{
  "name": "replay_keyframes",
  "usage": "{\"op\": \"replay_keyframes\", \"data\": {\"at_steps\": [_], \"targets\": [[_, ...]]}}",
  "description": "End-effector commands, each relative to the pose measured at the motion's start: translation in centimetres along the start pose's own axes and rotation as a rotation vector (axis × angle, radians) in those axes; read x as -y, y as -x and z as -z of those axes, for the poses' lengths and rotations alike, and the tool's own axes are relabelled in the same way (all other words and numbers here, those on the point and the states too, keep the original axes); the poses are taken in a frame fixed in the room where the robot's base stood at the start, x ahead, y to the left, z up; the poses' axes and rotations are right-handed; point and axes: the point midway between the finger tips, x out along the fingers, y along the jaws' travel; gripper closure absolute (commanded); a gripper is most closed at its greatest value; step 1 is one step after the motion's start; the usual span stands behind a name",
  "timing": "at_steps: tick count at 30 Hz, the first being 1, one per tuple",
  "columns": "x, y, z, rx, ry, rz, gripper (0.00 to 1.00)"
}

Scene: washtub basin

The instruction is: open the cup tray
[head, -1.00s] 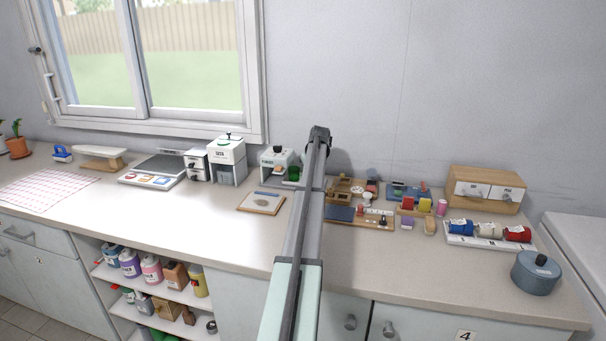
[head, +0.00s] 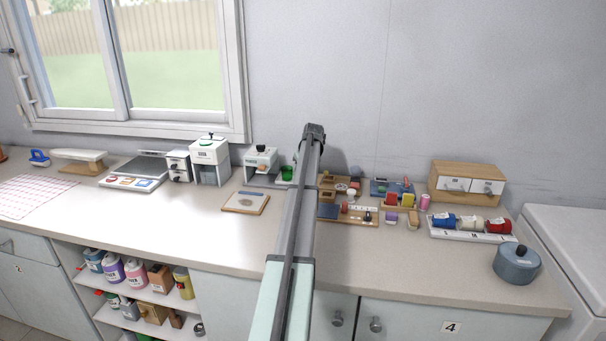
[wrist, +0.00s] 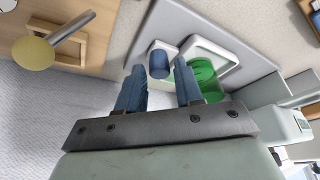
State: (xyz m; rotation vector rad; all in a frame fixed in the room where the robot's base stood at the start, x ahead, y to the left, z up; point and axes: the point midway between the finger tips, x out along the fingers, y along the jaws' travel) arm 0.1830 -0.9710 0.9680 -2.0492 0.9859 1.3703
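My gripper (wrist: 159,68) is open in the wrist view, with its two blue fingers spread apart. A small blue cup (wrist: 159,64) shows between the fingertips; I cannot tell how far beyond them it is, and nothing looks gripped. A green cup (wrist: 203,77) lies just right of the right finger, by a white-rimmed tray (wrist: 226,58) on a grey panel. I cannot tell for certain that this is the cup tray, or whether it is open. In the head view the green cup (head: 287,173) stands left of my arm, which hides the gripper and the area behind it.
A white dispenser-like unit (head: 261,160) stands left of the green cup. Boards with small items (head: 348,213), spools (head: 470,224), a wooden drawer box (head: 467,184) and a blue-grey pot (head: 517,263) are to the right. The counter front between is partly clear.

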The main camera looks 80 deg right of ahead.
Motion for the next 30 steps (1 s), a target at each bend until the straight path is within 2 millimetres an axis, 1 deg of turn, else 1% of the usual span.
{"op": "replay_keyframes", "data": {"at_steps": [5, 12, 18, 21, 24, 30], "targets": [[0.0, 2.8, 0.0, -0.002, 0.0, -0.001, 0.64], [0.0, 7.5, 0.0, -0.001, 0.0, -0.001, 0.64], [0.0, 10.8, 0.0, -0.001, 0.0, -0.001, 0.64], [0.0, 11.9, 0.0, -0.001, 0.0, -0.001, 0.64], [0.0, 12.6, 0.0, 0.001, 0.0, 0.0, 0.64], [0.0, 13.1, 0.0, 0.001, 0.0, 0.0, 0.64]]}}
